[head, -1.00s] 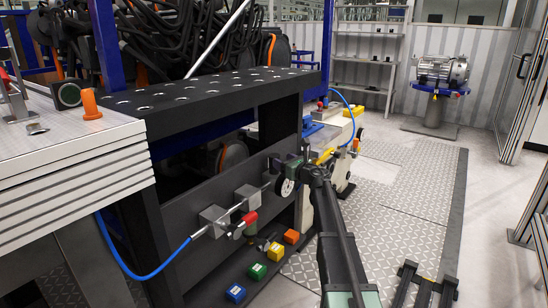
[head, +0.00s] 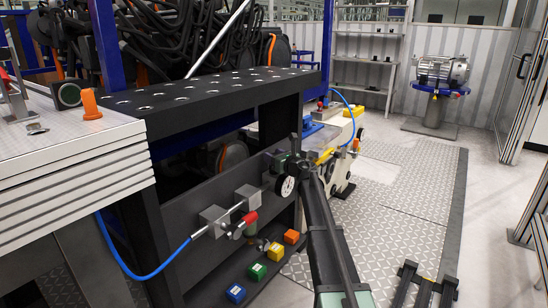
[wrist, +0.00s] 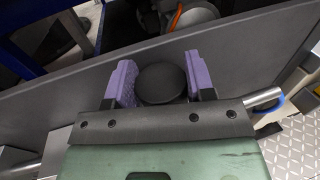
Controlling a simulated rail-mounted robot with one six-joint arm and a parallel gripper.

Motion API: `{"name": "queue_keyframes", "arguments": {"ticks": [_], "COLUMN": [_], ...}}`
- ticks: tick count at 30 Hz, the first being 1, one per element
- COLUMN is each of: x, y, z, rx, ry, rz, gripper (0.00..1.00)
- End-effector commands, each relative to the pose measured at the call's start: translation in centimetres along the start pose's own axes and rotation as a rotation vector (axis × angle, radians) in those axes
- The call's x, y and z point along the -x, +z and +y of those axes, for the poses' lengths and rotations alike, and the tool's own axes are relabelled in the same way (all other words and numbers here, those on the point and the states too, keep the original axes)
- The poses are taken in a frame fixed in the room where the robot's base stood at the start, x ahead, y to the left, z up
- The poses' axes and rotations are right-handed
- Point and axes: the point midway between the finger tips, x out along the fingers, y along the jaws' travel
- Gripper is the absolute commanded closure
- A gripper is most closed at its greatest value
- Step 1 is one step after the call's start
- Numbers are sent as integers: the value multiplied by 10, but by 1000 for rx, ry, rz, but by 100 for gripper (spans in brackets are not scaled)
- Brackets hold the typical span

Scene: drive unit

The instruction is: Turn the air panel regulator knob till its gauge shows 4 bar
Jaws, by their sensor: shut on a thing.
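The round black regulator knob (wrist: 162,83) sits between the purple-padded fingers of my gripper (wrist: 160,86) in the wrist view, and the fingers are shut on it. In the head view my gripper (head: 296,150) is at the regulator on the dark panel, and my wrist hides the knob. The pressure gauge (head: 287,187) hangs just below, with a white face toward the head camera. Its needle and numbers are too small to read. The gauge is not visible in the wrist view.
A red-handled valve (head: 250,218) and metal blocks sit on the pipe left of the regulator, fed by a blue hose (head: 146,277). Several coloured blocks, including a yellow one (head: 275,251), lie on the ledge below. The perforated black bench top (head: 220,88) is above.

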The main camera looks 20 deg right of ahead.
Motion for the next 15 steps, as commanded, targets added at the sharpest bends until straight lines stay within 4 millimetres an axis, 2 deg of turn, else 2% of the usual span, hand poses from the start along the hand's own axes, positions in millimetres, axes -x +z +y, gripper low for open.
{"name": "queue_keyframes", "arguments": {"ticks": [5,15], "x": [0,-1], "y": [0,0], "z": [-2,-2], "rx": [0,0], "ry": [63,294], "rz": [0,0], "gripper": [74,74]}}
